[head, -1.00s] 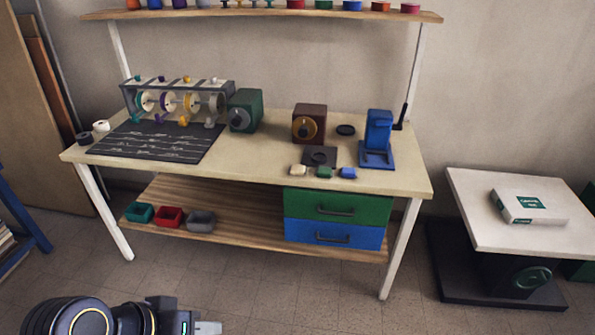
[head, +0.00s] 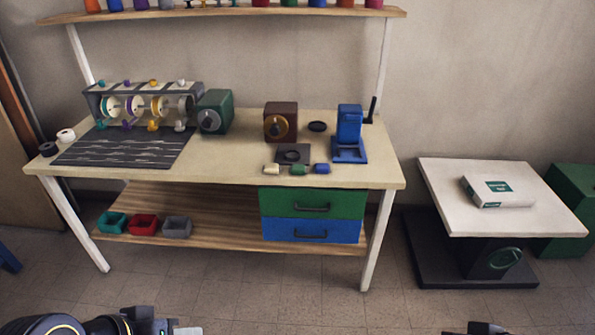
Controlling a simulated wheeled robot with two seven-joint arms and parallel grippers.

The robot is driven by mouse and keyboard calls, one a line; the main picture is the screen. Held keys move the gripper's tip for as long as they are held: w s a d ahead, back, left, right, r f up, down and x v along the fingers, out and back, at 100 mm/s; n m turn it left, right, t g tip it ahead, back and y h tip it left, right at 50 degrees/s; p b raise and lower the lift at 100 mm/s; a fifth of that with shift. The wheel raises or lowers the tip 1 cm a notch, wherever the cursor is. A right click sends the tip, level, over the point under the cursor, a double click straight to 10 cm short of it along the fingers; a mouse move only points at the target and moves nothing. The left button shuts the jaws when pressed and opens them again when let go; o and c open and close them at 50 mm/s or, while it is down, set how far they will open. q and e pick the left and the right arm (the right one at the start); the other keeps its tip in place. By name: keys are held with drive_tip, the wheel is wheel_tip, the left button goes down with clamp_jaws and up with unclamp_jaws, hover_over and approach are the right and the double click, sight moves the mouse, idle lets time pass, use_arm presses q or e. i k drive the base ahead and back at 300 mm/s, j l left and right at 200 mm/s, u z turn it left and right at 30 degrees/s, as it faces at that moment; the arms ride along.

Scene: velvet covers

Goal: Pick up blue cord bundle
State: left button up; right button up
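A small blue bundle (head: 322,168), which looks like the blue cord bundle, lies near the front edge of the workbench (head: 225,160). It is the rightmost in a row with a green bundle (head: 298,169) and a cream one (head: 271,169). My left gripper (head: 186,330) shows only in part at the bottom edge, low in front of the bench and far from the bundle. Its fingers are mostly cut off. A dark part of my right arm or gripper (head: 480,328) shows at the bottom right, apart from everything.
A blue stand (head: 349,128) is just behind the blue bundle, and a black square pad (head: 292,153) is to its left. Green and blue drawers (head: 311,218) hang below. A white-topped lift table (head: 535,215) stands at right. The floor (head: 270,290) in front is clear.

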sight(319, 169)
drive_tip(key=i+j+z, duration=0.15)
drive_tip(key=i+j, duration=1.45)
drive_tip(key=i, duration=0.1)
